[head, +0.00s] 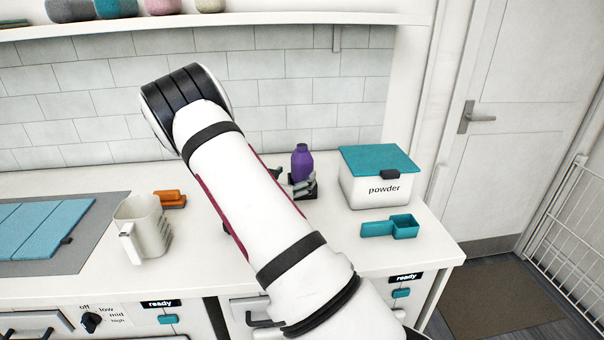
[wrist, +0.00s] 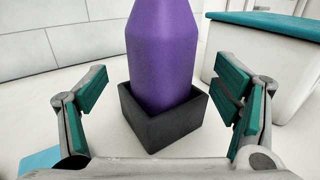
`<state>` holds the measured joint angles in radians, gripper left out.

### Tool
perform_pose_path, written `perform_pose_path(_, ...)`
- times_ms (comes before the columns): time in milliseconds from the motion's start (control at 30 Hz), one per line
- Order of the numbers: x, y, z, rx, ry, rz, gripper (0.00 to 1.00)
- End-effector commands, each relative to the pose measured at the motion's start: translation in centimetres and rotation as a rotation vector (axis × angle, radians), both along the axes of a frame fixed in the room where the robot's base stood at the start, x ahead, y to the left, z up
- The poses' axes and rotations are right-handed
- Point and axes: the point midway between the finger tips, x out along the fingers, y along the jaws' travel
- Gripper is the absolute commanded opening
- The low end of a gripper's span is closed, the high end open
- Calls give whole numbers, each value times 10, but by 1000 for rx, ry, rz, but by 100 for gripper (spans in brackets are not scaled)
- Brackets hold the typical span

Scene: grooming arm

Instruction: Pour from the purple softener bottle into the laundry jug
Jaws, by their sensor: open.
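The purple softener bottle (head: 302,160) stands upright in a small black holder (head: 312,189) on the counter, left of the powder box. In the wrist view the bottle (wrist: 163,55) rises from the square holder (wrist: 160,125), its top cut off by the frame. My gripper (wrist: 165,90) is open, with one teal-padded finger on each side of the bottle and visible gaps between. In the head view my arm hides most of the gripper, with only a bit showing by the holder. The laundry jug (head: 142,229), whitish with a handle, stands on the counter left of my arm.
A white powder box (head: 375,190) with a teal lid stands right of the bottle, with a teal scoop (head: 392,228) in front. An orange object (head: 170,199) lies behind the jug. A blue folded panel (head: 40,228) lies on a grey mat at left. A shelf (head: 220,20) runs above.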

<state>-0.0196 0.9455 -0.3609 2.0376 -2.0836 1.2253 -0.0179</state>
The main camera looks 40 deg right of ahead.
Motion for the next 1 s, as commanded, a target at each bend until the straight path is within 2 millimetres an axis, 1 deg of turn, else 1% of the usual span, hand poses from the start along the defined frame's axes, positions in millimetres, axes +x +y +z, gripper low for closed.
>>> perform_pose_path(200,7,-29,-4,-1,-1,-4,82)
perform_pose_path(333,13,-42,-5,0,-1,-2,82)
perform_pose_path(433,15,-47,-4,0,0,-1,82)
perform_pose_path(633,16,-47,-4,0,0,0,82)
perform_pose_path(667,16,-47,-4,0,0,-1,80)
perform_pose_path(700,16,-47,-5,0,0,-1,71)
perform_pose_path(767,16,-47,-5,0,0,-1,57)
perform_pose_path(800,16,-47,-5,0,0,-1,48)
perform_pose_path(867,16,-47,-5,0,0,-1,35)
perform_pose_path(900,16,-47,-5,0,0,-1,26)
perform_pose_path(933,16,-47,-5,0,0,-1,19)
perform_pose_path(967,16,-47,-5,0,0,-1,16)
perform_pose_path(1000,16,-47,-4,-2,-2,-1,15)
